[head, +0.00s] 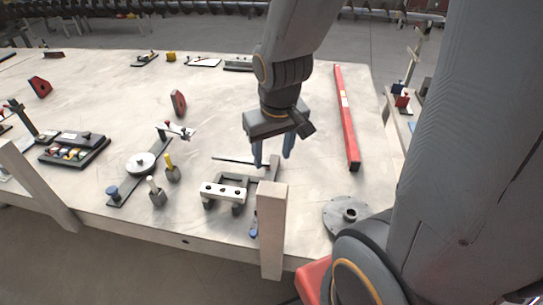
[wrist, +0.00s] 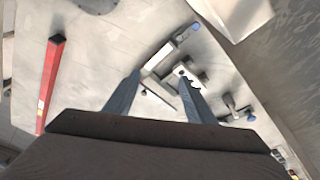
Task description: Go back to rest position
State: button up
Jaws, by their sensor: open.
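My gripper (head: 274,160) points down over the front middle of the pale table in the head view. Its two blue-grey fingers are apart, and nothing shows held between them. In the wrist view the open fingers (wrist: 162,82) frame a metal fixture (wrist: 165,60) with a white block on it. In the head view this fixture (head: 225,191) sits at the front of the table, just below and left of the fingertips. A thin dark rod (head: 232,160) lies just left of the fingers. I cannot tell whether the fingertips touch anything.
A long red bar (head: 347,120) lies on the right of the table (head: 110,95). A round grey flange (head: 347,214) is at the front right corner. A positioner with a white disc (head: 140,163) and small posts stand left of the fixture. The table's middle back is fairly clear.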

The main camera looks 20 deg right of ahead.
jog(key=shift+s+a+r, duration=0.1)
jog(key=shift+s+a, duration=0.25)
jog(key=shift+s, duration=0.25)
notch_tip(320, 180, down, 8)
jog(key=g+b, duration=0.1)
jog(key=b, duration=0.6)
